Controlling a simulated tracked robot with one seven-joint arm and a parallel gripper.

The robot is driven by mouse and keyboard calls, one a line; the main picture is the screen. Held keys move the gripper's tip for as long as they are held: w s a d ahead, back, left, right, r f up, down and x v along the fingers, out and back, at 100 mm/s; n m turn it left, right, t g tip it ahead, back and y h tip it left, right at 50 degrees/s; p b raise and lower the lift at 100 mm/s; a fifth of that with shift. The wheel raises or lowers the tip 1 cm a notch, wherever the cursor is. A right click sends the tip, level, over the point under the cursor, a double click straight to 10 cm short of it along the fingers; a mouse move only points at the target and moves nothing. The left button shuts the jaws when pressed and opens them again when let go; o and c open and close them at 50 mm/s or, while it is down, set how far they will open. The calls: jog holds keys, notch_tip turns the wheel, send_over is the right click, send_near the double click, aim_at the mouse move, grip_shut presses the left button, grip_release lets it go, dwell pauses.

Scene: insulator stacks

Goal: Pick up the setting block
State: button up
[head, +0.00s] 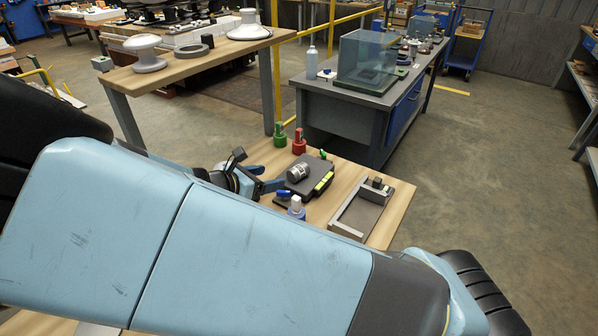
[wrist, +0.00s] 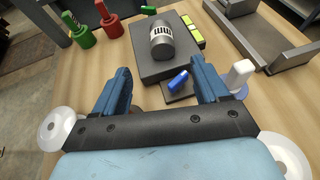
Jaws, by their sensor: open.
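In the head view my gripper (head: 268,186) is left of a dark block-like plate (head: 292,188); my blue arm hides part of this area. The plate (wrist: 148,66) lies just beyond the fingers in the wrist view. A grey cylinder with a black-and-white mark (wrist: 161,40) rests on it and also shows in the head view (head: 298,172). I cannot tell for certain which piece is the setting block.
A blue piece (wrist: 178,80) lies near the right finger, with a white peg on a blue base (wrist: 241,76) beside that finger. Red (wrist: 108,20) and green (wrist: 80,34) pieces stand at the back left. A grey open tray (head: 357,216) occupies the right side.

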aim_at(291, 174)
jog(key=x, duration=1.1)
jog(key=shift+d+f, duration=0.1)
jog(key=shift+d, duration=0.05)
jog(key=shift+c, duration=0.4)
grip_shut()
